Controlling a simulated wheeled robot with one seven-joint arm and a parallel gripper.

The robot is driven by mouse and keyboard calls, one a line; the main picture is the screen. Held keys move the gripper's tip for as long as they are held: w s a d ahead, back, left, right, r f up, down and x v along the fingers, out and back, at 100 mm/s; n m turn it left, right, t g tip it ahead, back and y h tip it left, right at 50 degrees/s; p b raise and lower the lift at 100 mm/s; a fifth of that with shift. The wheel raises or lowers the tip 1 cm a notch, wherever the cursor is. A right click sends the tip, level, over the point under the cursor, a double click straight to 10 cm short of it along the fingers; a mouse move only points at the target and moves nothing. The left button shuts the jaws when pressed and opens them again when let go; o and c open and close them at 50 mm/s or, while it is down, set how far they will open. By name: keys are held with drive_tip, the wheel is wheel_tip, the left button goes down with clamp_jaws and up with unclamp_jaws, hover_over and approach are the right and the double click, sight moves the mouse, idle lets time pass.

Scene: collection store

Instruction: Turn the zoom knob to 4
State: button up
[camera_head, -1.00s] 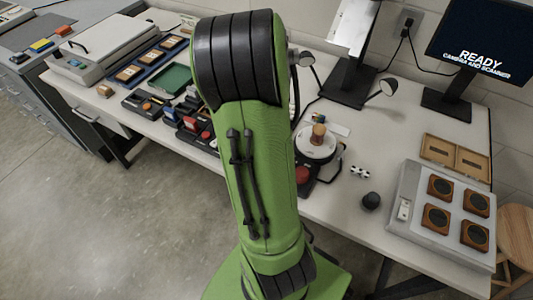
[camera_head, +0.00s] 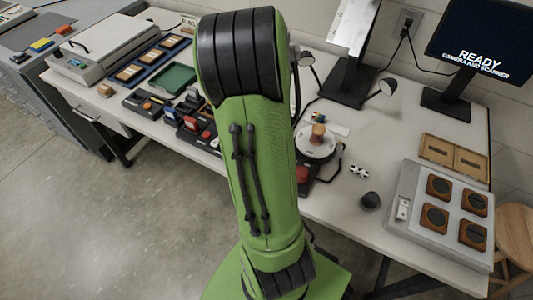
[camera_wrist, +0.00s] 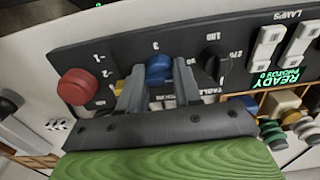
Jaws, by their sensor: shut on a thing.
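In the wrist view a blue knob (camera_wrist: 159,69) stands on a dark control panel (camera_wrist: 105,57), with a printed "3" just above it. My gripper (camera_wrist: 158,72) is shut on this knob, one finger on each side. The knob's pointer and name label cannot be made out, so I cannot read its exact setting. In the head view my arm hides the gripper and the knob.
A red knob (camera_wrist: 77,87) stands left of the gripper and a black knob (camera_wrist: 215,59) close to its right. White lamp switches (camera_wrist: 268,48) and a green "READY" display (camera_wrist: 285,73) lie farther right. A round white turntable (camera_head: 316,146) is beside my arm.

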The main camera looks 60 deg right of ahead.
idle(0.5)
drive_tip(key=o, duration=1)
drive_tip(key=shift+o, duration=0.2)
wheel_tip(320, 180, up, 16)
drive_tip(key=p, duration=0.6)
drive_tip(key=shift+f, duration=0.15)
